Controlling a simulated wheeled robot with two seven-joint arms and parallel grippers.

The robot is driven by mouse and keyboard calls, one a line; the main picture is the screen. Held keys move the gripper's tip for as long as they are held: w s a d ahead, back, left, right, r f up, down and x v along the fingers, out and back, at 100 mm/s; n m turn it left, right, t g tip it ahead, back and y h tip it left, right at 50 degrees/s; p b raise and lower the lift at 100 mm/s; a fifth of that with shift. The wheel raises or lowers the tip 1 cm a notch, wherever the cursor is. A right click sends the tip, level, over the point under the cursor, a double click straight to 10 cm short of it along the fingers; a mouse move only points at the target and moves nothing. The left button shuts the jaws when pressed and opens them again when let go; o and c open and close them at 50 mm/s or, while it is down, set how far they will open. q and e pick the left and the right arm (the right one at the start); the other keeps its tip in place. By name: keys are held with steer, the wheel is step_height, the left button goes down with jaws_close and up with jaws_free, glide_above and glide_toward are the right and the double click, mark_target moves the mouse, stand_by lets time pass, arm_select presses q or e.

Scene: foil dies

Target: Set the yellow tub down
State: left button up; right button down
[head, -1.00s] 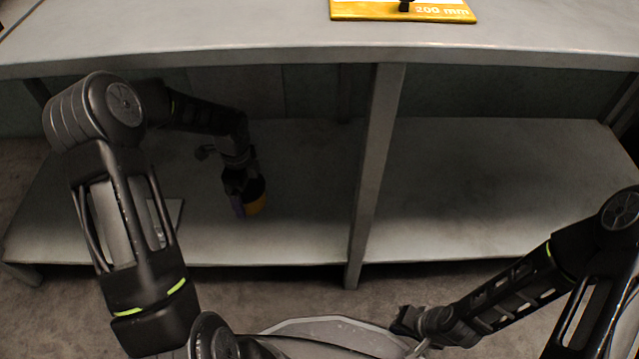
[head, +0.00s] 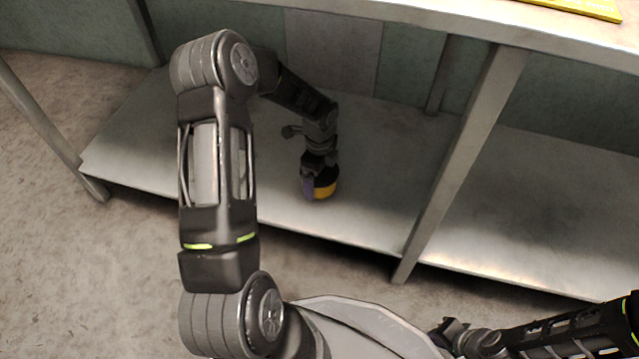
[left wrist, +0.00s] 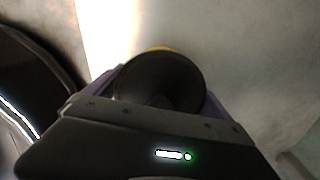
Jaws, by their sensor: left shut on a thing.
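The yellow tub (head: 326,188) is a small round tub with a dark upper part, low over or on the lower shelf of the bench. I cannot tell whether its base touches the shelf. My left gripper (head: 314,184) is shut on it from above, with a purple finger along its left side. In the left wrist view the tub's dark round top (left wrist: 160,80) sits between the purple fingers, with a sliver of yellow rim (left wrist: 158,49) beyond. My right gripper (head: 449,330) is at the bottom of the head view, away from the shelf; its fingers are too unclear to read.
The lower shelf (head: 385,140) is bare around the tub. A grey upright post (head: 462,160) divides it from the empty right bay (head: 540,210). The worktop (head: 450,22) overhangs above, with a yellow plate (head: 580,8) on it at the top right.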

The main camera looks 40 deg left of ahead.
arm_select(q)
steer(key=shift+f+b, duration=0.3)
steer(key=shift+f, duration=1)
steer(key=shift+f, duration=0.1)
steer(key=shift+f, duration=0.15)
steer(key=o, duration=1)
steer(key=shift+o, duration=0.2)
step_height(320, 180, up, 8)
steer(key=p, duration=0.3)
steer(key=shift+p, duration=0.4)
